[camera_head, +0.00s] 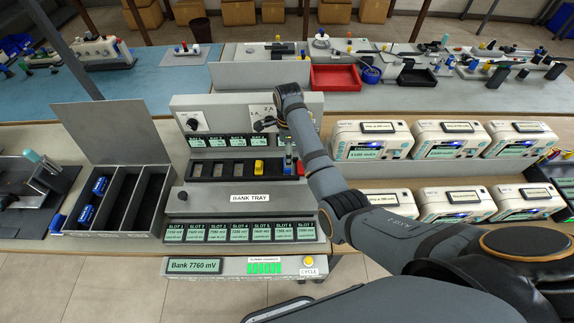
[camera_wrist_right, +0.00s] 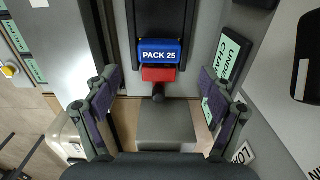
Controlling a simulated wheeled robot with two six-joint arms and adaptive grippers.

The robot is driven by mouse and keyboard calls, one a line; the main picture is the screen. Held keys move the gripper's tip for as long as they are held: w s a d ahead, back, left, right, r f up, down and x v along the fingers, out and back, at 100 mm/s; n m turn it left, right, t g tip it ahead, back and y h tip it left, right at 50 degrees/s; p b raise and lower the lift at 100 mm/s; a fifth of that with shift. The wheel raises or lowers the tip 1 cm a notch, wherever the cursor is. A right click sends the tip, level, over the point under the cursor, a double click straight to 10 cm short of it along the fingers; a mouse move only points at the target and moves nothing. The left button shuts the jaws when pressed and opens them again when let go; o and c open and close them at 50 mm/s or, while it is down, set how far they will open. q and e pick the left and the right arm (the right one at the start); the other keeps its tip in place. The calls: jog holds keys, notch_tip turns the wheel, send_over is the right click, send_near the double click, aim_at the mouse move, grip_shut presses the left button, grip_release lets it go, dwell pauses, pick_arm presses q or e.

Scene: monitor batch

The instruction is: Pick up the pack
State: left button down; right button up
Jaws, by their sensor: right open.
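A blue pack labelled PACK 25 (camera_wrist_right: 160,52) with a red part (camera_wrist_right: 158,73) below its label sits in a dark slot, in the right wrist view. My right gripper (camera_wrist_right: 160,82) is open, its fingers apart on either side of the red end, with no visible contact. My left gripper is not in view.
An open compartmented bin (camera_head: 133,236) at left holds two blue packs (camera_head: 100,186) in its left compartment. Several white monitors (camera_head: 371,140) stand in rows at right. The bank display (camera_head: 194,266) reads 7760 mV. A red tray (camera_head: 335,77) lies behind.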

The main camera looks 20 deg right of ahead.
jog(key=shift+a+f+p, duration=0.1)
jog(key=shift+f+p, duration=0.25)
jog(key=shift+f, duration=0.2)
notch_tip(320, 180, down, 4)
jog(key=shift+r, duration=0.15)
jog(key=c, duration=0.6)
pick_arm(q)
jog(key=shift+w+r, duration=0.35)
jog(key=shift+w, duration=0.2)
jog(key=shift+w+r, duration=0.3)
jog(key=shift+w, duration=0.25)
pick_arm(e)
jog(key=c, duration=0.7)
